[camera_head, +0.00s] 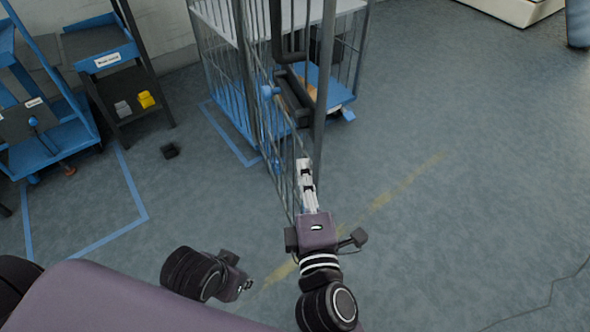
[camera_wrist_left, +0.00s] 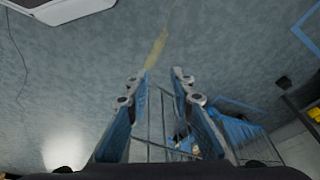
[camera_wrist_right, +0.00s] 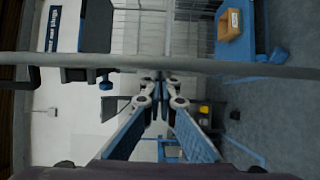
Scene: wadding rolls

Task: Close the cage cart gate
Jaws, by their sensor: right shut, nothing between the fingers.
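The cage cart (camera_head: 222,50) stands at the top centre of the head view, with grey wire sides and a blue base (camera_head: 340,97). Its barred gate (camera_head: 276,150) shows almost edge-on, reaching toward me, with a dark latch bar (camera_head: 293,98) and a blue knob (camera_head: 268,91). My right gripper (camera_head: 304,165) is shut and empty, in front of the gate's lower bars; contact is unclear. In the right wrist view its fingertips (camera_wrist_right: 161,80) meet near a grey bar (camera_wrist_right: 250,68). My left gripper (camera_wrist_left: 161,78) is open and empty, low in the head view.
A cardboard box (camera_wrist_right: 229,24) sits on the cart's blue base. A dark shelf trolley (camera_head: 130,85) with yellow and grey items and a blue trolley (camera_head: 55,135) stand at the left. A small black object (camera_head: 170,151) lies on the floor.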

